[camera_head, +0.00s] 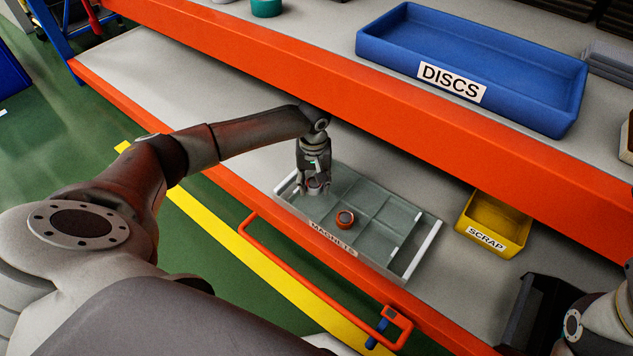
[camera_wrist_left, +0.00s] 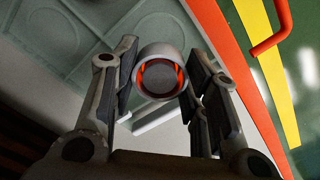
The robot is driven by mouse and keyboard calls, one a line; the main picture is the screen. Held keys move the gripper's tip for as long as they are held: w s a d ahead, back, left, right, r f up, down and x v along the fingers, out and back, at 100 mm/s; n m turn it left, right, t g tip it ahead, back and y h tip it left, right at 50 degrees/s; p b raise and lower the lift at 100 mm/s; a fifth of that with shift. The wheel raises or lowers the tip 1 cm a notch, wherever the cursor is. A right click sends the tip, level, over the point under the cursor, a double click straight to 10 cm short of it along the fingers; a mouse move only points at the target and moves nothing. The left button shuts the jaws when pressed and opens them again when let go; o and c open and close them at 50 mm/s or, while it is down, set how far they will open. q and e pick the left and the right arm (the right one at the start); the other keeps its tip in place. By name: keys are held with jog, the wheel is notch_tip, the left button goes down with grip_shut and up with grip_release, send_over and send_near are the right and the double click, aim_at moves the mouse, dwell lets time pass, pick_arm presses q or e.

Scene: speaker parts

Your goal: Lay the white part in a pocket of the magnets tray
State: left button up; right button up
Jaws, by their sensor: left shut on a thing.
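My left gripper (camera_head: 316,178) is shut on a small round part, the white part (camera_head: 317,187), above the left end of the magnets tray (camera_head: 425,225). In the left wrist view the part (camera_wrist_left: 160,52) is a pale grey-white ring with orange and a dark disc inside, between the two fingers of the left gripper (camera_wrist_left: 162,85). The tray is grey-green, with shallow pockets and a MAGNETS label on its front. A copper-coloured round part (camera_head: 345,218) with a dark centre sits in a front pocket. My right gripper is out of view.
A yellow SCRAP bin (camera_head: 490,228) stands right of the tray, and a black bin (camera_head: 535,300) is at the lower right. The orange upper shelf edge (camera_head: 400,110) runs above the tray. A blue DISCS tray (camera_head: 480,55) is on the upper shelf.

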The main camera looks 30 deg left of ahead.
aim_at(314, 203)
pick_arm(q)
jog(key=shift+r+p, duration=0.25)
jog(key=shift+p, duration=0.95)
jog(key=shift+f+b, duration=0.85)
jog(key=shift+f, duration=1.9)
jog(key=shift+f, duration=0.9)
jog(key=o, duration=1.3)
jog(key=shift+r, duration=0.1)
notch_tip(314, 203, up, 12)
